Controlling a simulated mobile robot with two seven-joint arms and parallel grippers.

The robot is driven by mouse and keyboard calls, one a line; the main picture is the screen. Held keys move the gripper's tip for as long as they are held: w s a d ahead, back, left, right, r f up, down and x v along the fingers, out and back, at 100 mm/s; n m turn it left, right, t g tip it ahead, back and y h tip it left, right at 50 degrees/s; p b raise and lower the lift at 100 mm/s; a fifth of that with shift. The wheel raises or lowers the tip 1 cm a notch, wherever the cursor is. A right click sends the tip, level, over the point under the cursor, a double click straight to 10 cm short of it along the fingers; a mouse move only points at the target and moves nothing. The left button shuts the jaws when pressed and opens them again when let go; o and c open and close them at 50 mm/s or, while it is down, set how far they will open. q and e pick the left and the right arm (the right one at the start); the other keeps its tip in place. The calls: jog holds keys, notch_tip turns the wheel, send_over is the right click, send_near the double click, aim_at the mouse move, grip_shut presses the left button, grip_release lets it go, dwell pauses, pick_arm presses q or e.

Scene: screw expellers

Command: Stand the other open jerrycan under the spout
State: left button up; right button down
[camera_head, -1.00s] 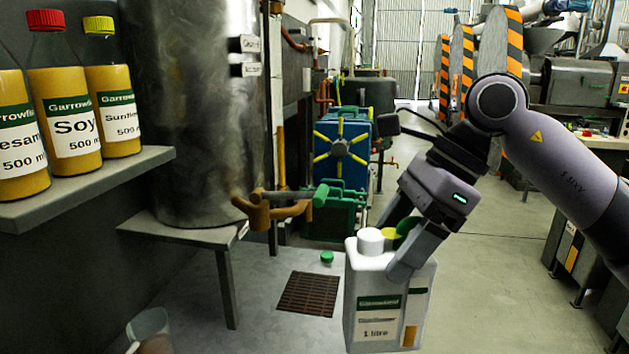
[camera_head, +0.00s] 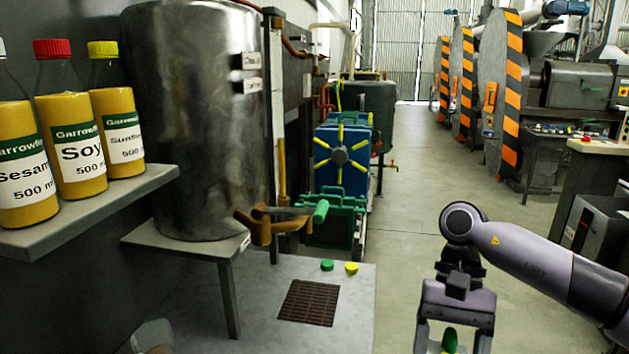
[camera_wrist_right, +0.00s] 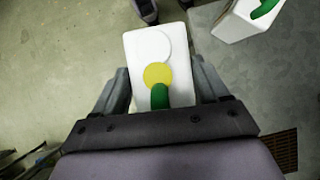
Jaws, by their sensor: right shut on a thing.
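The white jerrycan (camera_wrist_right: 135,65) is in my right gripper (camera_wrist_right: 161,90), between its two fingers. From above, it shows a white round neck, a yellow disc and a green handle (camera_wrist_right: 160,97). In the head view my right gripper (camera_head: 455,335) is low at the right, beyond the bench; only a green part shows between its fingers and the can's body is out of frame. A second white jerrycan (camera_wrist_right: 235,20) with a green handle is at the top right of the wrist view. The brown spout (camera_head: 262,231) with a green lever (camera_head: 320,211) sticks out below the steel tank. My left gripper is not seen.
The bench (camera_head: 255,290) holds a brown grate (camera_head: 309,302), a green cap (camera_head: 327,265) and a yellow cap (camera_head: 351,268). A shelf (camera_head: 95,205) with oil bottles juts out at left. The tank (camera_head: 200,110) stands on a small table (camera_head: 185,245).

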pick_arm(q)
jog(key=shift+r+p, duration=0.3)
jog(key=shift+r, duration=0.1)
pick_arm(e)
jog(key=s+d+f+n+h, duration=0.1)
jog(key=s+d+f+n, duration=0.1)
jog(key=n, duration=0.1)
jog(key=shift+d+f+n+h, duration=0.3)
jog(key=shift+d+f+h, duration=0.05)
jog(key=shift+f+h, duration=0.05)
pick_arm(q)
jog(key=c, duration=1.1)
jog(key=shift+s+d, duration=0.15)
